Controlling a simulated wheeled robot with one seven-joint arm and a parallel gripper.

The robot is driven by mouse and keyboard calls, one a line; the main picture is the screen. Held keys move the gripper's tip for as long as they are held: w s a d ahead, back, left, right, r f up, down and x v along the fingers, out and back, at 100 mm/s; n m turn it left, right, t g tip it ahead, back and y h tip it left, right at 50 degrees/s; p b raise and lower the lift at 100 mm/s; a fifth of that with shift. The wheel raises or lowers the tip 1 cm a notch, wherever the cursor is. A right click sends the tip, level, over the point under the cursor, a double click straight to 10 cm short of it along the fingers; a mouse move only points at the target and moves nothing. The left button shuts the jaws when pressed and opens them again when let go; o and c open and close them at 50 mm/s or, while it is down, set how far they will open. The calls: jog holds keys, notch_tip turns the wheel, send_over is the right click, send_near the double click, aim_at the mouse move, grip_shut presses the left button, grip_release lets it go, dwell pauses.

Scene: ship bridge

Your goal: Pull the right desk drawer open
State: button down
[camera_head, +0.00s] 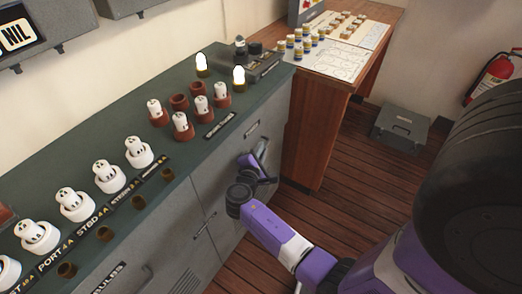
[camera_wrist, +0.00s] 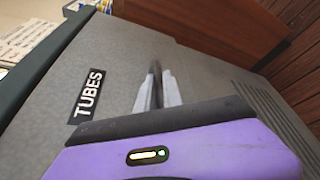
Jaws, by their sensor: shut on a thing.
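The right desk drawer (camera_wrist: 110,75) is a grey front with a black TUBES label (camera_wrist: 87,96) in the wrist view. It belongs to the grey cabinet (camera_head: 185,225) under the long green top. My gripper (camera_wrist: 157,85) is shut on a thin dark handle (camera_wrist: 156,68), which shows between its two pale fingers. In the head view my gripper (camera_head: 262,158) is at the right part of the cabinet front, and my wrist hides part of that front. I see no clear gap around the drawer, and cannot tell whether it is slightly out.
A wooden desk (camera_head: 312,130) with papers and small jars stands beyond the cabinet's right end. A grey box (camera_head: 402,128) and a red extinguisher (camera_head: 492,78) are by the far wall. The plank floor (camera_head: 345,175) before the cabinet looks clear, apart from my arm above it.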

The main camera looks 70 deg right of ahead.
jog(key=shift+a, duration=0.1)
dwell(0.7)
jog(key=s+a+p, duration=0.1)
jog(key=s+a, duration=0.1)
jog(key=s, duration=0.9)
jog(key=s+a+p, duration=0.2)
jog(key=s+a, duration=0.1)
jog(key=s, duration=0.9)
jog(key=shift+s+a, duration=0.25)
jog(key=shift+a, duration=0.05)
jog(key=shift+f, duration=0.1)
jog(key=c, duration=1.8)
grip_release()
jog(key=shift+o, duration=0.2)
jog(key=v, duration=0.7)
jog(key=shift+a+b, duration=0.3)
jog(key=shift+a, duration=0.1)
